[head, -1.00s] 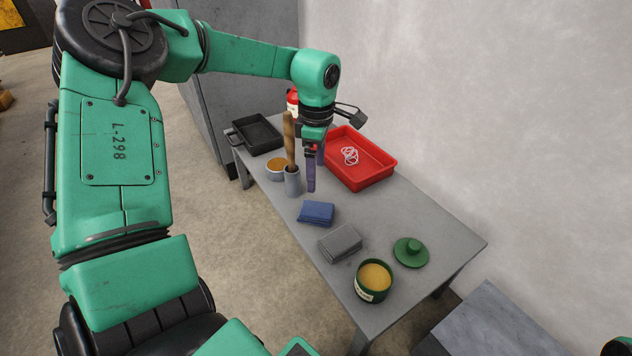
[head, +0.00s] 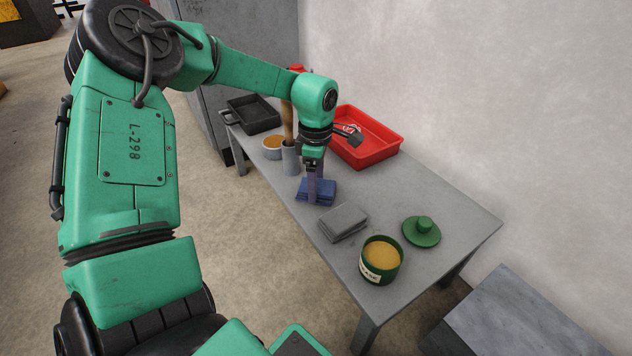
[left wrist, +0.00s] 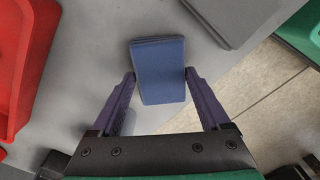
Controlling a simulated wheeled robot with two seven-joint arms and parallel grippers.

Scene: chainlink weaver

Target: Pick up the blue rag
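The blue rag (head: 317,190) lies folded flat on the grey table, near its front edge. In the left wrist view the rag (left wrist: 160,68) sits between the two purple fingers of my left gripper (left wrist: 160,80). The fingers are spread, one on each side of the rag, with its lower part between them. In the head view my left gripper (head: 316,188) points down at the rag and hides part of it. Whether the fingers touch the rag's sides, I cannot tell. My right gripper does not show.
A grey folded rag (head: 343,222) lies just right of the blue one. Close by are a grey cup with a wooden-handled tool (head: 290,157), a red tray (head: 366,150), an open green tin (head: 380,262) and its green lid (head: 421,232). A black tray (head: 253,115) stands farther left.

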